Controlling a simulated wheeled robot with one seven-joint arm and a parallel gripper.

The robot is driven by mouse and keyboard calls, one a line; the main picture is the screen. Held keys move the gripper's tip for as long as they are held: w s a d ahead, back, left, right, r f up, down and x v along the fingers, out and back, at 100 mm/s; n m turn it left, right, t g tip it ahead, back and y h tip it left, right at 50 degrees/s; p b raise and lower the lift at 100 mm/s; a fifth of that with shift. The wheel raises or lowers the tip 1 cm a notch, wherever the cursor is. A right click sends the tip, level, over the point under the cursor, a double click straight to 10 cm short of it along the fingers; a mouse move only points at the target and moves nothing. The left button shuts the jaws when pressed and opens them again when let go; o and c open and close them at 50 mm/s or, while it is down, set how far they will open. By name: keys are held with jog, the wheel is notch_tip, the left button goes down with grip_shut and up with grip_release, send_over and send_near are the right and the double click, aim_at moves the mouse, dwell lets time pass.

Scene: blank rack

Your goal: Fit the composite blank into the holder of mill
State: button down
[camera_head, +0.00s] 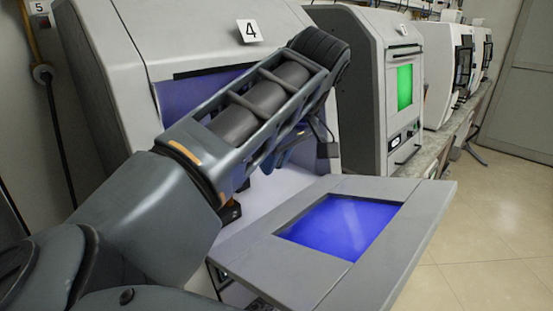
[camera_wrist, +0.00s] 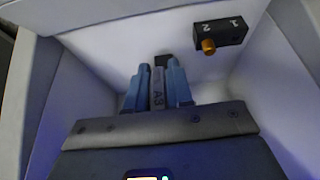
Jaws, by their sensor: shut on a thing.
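The blank stands edge-on between the fingers, inside the white chamber of the mill. A dark holder block (camera_wrist: 230,34), marked 1 and 2 and bearing a brass-coloured knob, is on the chamber wall, up and right of the fingertips and apart from them. A small dark piece shows just beyond the fingertips; whether it belongs to a holder I cannot tell. In the head view, my arm reaches into the open mill (camera_head: 210,50) labelled 4 and the blank is hidden.
The mill's door (camera_head: 420,225), with its blue window, is folded down in front of the opening, below my arm. Chamber walls stand close on both sides in the wrist view. Other machines, one with a green window (camera_head: 404,87), line the bench. The floor at right is clear.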

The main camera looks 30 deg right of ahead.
jog(key=shift+w+a+f, duration=0.25)
jog(key=shift+w, duration=0.55)
jog(key=shift+w+a+f, duration=0.2)
jog(key=shift+w+f, duration=0.1)
jog(key=shift+w, duration=0.45)
jog(key=shift+w+a+f, duration=0.25)
jog(key=shift+w, duration=0.55)
jog(key=shift+b, duration=1.05)
jog(key=shift+w+a+f+b, duration=0.2)
jog(key=shift+w+b, duration=0.1)
jog(key=shift+w, duration=0.25)
jog(key=shift+w+a+f+b, duration=0.1)
jog(key=shift+w+a+b, duration=0.15)
jog(key=shift+w, duration=0.35)
jog(key=shift+w+a+f+b, duration=0.15)
jog(key=shift+w+b, duration=0.2)
jog(key=shift+w, duration=0.2)
dwell(0.3)
jog(key=c, duration=0.9)
grip_release()
jog(key=shift+r, duration=0.1)
jog(key=s, duration=0.1)
jog(key=s+r+p, duration=0.1)
jog(key=s+d+p, duration=0.1)
jog(key=shift+s+d+r, duration=0.1)
jog(key=shift+s+r, duration=0.1)
jog(key=shift+s, duration=0.1)
jog(key=shift+f+p, duration=0.1)
jog(key=shift+p, duration=1)
